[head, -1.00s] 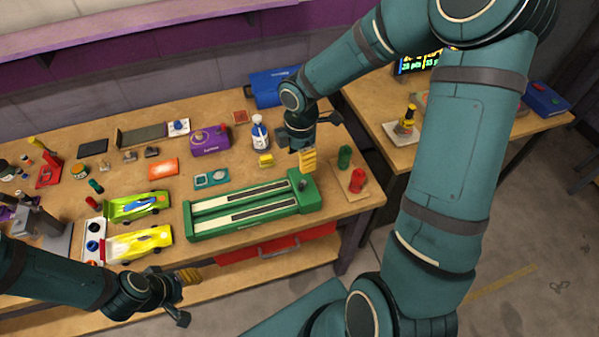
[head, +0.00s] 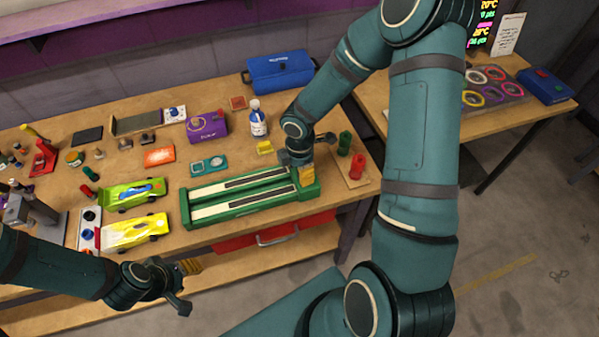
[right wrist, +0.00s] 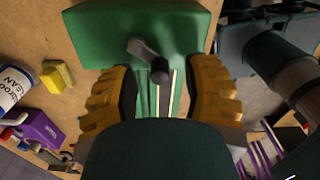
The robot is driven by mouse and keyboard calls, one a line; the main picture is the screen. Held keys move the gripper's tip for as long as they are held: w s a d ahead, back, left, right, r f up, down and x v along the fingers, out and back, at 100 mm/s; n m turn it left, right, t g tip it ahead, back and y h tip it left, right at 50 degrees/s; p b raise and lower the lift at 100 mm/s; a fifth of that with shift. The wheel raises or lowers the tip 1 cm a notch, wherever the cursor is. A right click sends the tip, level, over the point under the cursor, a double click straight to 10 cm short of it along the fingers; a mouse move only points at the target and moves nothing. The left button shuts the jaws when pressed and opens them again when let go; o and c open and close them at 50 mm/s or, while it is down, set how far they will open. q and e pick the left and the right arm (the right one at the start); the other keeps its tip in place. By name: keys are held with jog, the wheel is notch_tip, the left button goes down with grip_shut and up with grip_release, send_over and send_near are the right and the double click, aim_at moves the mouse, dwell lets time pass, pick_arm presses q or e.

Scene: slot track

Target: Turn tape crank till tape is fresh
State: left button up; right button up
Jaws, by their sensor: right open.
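The green slot track (head: 222,212) lies on the bench, with two long lanes of pale and dark strips. A raised green block (right wrist: 105,35) at its right end carries a crank with a metal arm and a dark knob (right wrist: 150,62). My right gripper (head: 307,175) is at this end, pointing down. In the right wrist view my right gripper (right wrist: 162,88) is open, its yellow fingers either side of the knob and apart from it. In the head view it hides the crank. My left gripper (head: 190,268) hangs in front of the bench, partly hidden behind its own wrist.
Red and green pegs (head: 357,166) on a wooden base stand close to the right gripper. A yellow sponge (head: 264,147), a white-and-blue bottle (head: 258,118) and a purple box (head: 208,124) are behind the track. Green and yellow toy cars (head: 135,232) lie to its left.

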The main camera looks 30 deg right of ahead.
jog(key=shift+f, duration=0.35)
jog(key=shift+c, duration=0.4)
grip_shut()
